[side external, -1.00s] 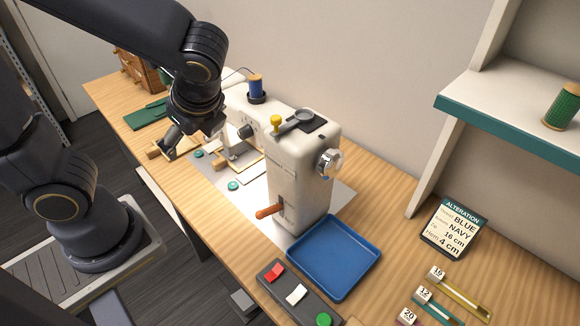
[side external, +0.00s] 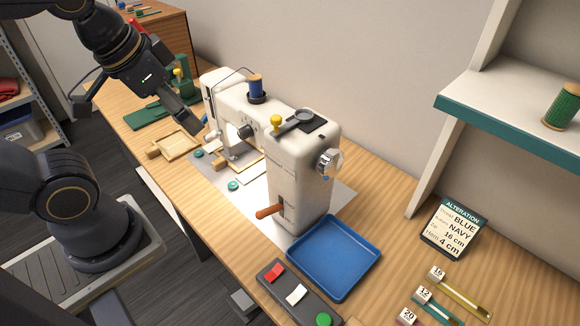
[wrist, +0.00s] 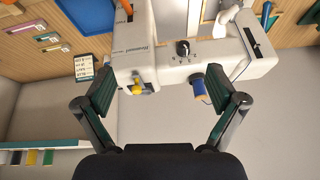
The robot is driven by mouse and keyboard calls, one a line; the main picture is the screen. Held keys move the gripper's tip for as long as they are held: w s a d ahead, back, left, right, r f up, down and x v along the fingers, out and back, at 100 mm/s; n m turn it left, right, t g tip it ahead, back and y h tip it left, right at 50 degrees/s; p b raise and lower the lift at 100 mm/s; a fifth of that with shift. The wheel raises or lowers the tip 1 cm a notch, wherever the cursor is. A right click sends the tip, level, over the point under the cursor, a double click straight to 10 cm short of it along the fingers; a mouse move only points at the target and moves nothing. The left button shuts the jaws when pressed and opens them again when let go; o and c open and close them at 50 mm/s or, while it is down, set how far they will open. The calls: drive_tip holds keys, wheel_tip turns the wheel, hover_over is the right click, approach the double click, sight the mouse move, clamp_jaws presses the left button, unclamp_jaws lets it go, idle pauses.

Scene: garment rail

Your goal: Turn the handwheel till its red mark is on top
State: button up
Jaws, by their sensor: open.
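The handwheel (side external: 328,161) is a shiny silver wheel on the right end of the white sewing machine (side external: 300,165). I cannot make out a red mark on it in the side view. In the wrist view the left finger is close to that end of the machine (wrist: 190,62), and I cannot pick out the wheel. My gripper (wrist: 163,92) is open and empty, with its two fingers spread wide over the machine. In the side view my gripper (side external: 192,122) is at the machine's far left end, well away from the handwheel.
A blue spool (side external: 256,86) and a yellow knob (side external: 276,122) stand up from the machine top. An orange lever (side external: 268,211) sticks out in front. A blue tray (side external: 333,256) and a switch box (side external: 297,292) lie nearby. A shelf (side external: 500,125) overhangs at right.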

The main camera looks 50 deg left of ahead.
wheel_tip(320, 180, up, 4)
drive_tip(key=m+y, duration=0.4)
drive_tip(key=m, duration=1.1)
hover_over(334, 162)
drive_tip(key=s+a, duration=0.2)
drive_tip(key=s, duration=0.2)
drive_tip(key=d+f+m+g, duration=0.1)
drive_tip(key=d+f+m, duration=0.1)
drive_tip(key=d+f, duration=0.4)
drive_tip(key=x, duration=1.5)
drive_tip(key=shift+d+f, duration=0.2)
drive_tip(key=shift+f, duration=0.05)
drive_tip(key=shift+c, duration=0.4)
